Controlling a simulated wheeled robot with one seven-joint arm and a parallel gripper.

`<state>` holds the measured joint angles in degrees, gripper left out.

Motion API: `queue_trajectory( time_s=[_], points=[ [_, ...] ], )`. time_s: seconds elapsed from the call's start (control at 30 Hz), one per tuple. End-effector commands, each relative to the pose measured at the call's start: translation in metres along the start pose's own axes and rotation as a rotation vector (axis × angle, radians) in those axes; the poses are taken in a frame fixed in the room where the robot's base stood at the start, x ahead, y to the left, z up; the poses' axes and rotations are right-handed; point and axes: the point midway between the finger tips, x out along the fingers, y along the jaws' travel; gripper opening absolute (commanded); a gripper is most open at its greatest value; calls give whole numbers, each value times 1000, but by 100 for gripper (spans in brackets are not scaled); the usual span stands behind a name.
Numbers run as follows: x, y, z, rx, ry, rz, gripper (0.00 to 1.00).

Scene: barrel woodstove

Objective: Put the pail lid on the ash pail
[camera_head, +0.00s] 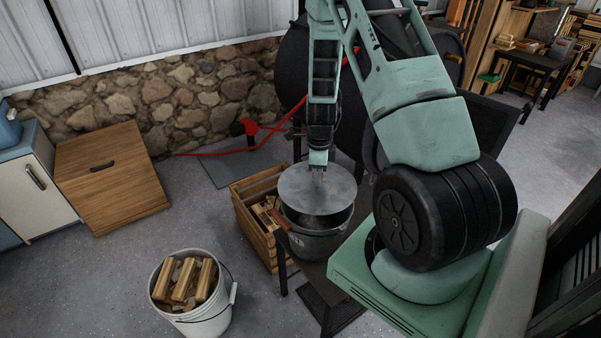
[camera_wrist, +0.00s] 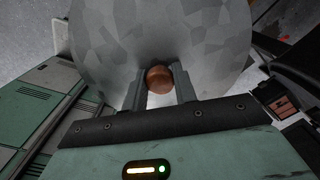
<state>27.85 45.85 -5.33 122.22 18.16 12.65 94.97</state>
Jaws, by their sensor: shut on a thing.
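The pail lid (camera_head: 300,189) is a round grey metal disc. In the wrist view the lid (camera_wrist: 160,35) fills the top middle, with a round copper-brown knob (camera_wrist: 159,79). My gripper (camera_wrist: 160,88) is shut on that knob, one finger on each side. In the head view my gripper (camera_head: 318,172) points down at the lid. The ash pail (camera_head: 316,241) is a dark grey pail on a small dark stand, with its mouth partly open to view.
A wooden crate (camera_head: 246,225) with split wood stands left of the pail. A white bucket (camera_head: 204,322) of firewood is at the front left. Open floor lies at left.

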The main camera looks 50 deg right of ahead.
Motion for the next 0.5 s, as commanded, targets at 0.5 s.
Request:
queue_trajectory(
  time_s=[0.5],
  points=[
    [2,-2,-6,82,1,0,0]
  ],
)
